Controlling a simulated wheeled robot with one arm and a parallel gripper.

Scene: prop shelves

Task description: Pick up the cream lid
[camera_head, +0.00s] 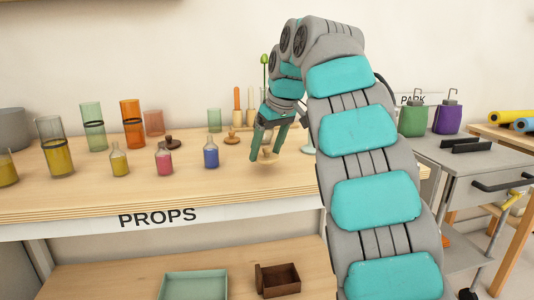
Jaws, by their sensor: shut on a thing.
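My gripper (266,150) points down over the shelf top marked PROPS, right of the middle of the picture. The lid is close above or on the wood; the gap is too small to tell. The fingers hide part of it.
Brown lids (171,142) and (232,137) lie left of my gripper. A small blue bottle (211,153), a pink bottle (164,160) and several glass cylinders stand further left. Candles (237,105) stand behind. A grey cart (455,160) with green and purple bottles is right.

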